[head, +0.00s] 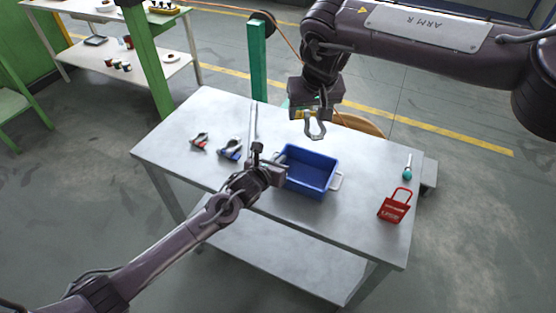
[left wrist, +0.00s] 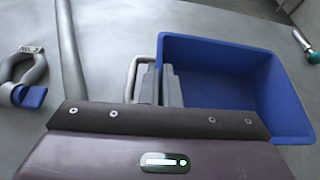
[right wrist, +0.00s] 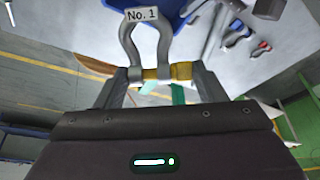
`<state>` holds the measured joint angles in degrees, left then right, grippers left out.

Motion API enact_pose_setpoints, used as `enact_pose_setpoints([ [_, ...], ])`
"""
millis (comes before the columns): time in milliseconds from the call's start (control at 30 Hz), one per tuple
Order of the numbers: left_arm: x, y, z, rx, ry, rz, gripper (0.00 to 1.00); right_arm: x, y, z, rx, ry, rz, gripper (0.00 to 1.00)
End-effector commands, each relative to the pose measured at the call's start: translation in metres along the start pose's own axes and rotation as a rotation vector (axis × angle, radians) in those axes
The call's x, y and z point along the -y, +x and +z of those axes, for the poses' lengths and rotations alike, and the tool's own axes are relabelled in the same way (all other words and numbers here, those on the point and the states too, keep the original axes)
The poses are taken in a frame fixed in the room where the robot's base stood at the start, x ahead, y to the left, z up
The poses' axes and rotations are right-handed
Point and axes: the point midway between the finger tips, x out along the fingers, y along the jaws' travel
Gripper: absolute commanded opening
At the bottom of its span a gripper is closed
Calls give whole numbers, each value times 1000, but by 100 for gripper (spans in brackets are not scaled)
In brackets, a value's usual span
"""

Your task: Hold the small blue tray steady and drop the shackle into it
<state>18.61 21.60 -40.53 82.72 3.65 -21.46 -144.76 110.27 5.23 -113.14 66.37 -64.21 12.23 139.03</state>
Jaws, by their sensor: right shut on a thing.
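The small blue tray (head: 318,158) stands on the metal table, with a pale handle on each end. My left gripper (head: 280,174) is at its left end. In the left wrist view my fingers (left wrist: 159,88) are close together, one on each side of the tray's left wall, near the handle (left wrist: 133,76). My right gripper (head: 312,116) is above the tray's far side. It is shut on the yellow pin of a grey shackle (right wrist: 147,42) tagged "No. 1"; the shackle's bow hangs down in the head view (head: 316,131). The tray's visible floor is empty.
A red-pinned shackle (head: 199,142) and a blue-pinned shackle (head: 230,151) lie left of the tray. A red lockout tag or padlock-like item (head: 394,210) and a teal-handled tool (head: 407,173) lie to the right. A green post (head: 257,60) stands behind the table.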

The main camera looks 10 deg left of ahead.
Motion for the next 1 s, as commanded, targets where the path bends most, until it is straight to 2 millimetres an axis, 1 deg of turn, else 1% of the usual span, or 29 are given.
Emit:
enact_pose_setpoints([
  [167, 0, 0, 0, -1, 0, 0, 0, 0, 4, 1, 0, 1, -1, 30],
  [1000, 0, 0, 0, -1, 0, 0, 0, 0, 59, 21, 0, 1, -2, 30],
])
